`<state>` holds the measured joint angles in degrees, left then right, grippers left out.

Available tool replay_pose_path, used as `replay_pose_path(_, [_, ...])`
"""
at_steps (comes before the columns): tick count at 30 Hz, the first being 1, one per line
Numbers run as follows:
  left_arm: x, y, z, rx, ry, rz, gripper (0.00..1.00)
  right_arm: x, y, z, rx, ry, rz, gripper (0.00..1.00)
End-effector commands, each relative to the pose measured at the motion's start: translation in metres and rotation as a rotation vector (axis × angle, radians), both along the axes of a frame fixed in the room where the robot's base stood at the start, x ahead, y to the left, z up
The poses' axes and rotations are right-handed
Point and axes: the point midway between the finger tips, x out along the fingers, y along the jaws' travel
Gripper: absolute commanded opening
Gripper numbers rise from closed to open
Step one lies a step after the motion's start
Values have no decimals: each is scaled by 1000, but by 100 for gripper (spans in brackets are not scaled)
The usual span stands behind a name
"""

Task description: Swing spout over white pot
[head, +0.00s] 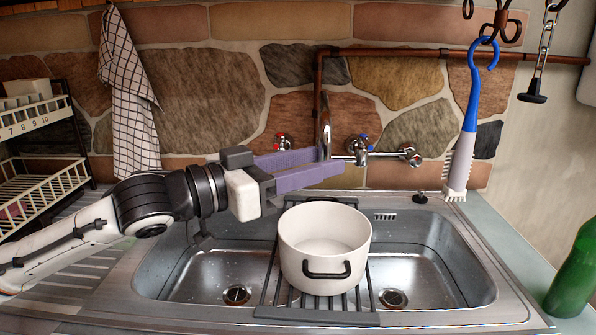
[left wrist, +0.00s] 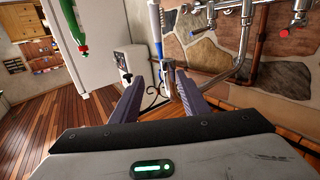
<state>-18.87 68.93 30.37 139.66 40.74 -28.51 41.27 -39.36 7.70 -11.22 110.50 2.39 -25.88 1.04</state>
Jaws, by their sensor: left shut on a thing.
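The chrome spout (head: 326,118) rises from the wall tap and curves down between the fingertips of my left gripper (head: 333,160). This gripper has long purple fingers and is shut on the spout. The spout also shows in the left wrist view (left wrist: 246,38), running down toward the finger on the right; the contact itself is hard to see there. The white pot (head: 305,243) stands upright on a dark rack, with my gripper behind and above it in the head view. Whether the spout's end is over the pot's opening is unclear. My right gripper is not in view.
The dark rack (head: 268,287) bridges the middle of the double steel sink (head: 455,300). Tap handles with red (head: 281,142) and blue (head: 364,140) marks sit on the stone wall. A blue-and-white brush (head: 470,100) hangs right; a green bottle (head: 577,275) stands at the right edge.

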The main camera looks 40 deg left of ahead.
Motion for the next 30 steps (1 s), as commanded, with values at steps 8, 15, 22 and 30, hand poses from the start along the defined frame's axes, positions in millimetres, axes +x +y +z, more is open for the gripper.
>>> replay_pose_path(8, [-23,4,-2,-6,7,-10,35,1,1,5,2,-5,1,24])
replay_pose_path(15, [-27,6,-2,-1,4,-7,35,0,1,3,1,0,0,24])
replay_pose_path(22, [-26,7,-1,-1,3,-6,35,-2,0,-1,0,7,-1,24])
replay_pose_path(30, [-25,9,-2,-2,2,-3,35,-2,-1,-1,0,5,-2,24])
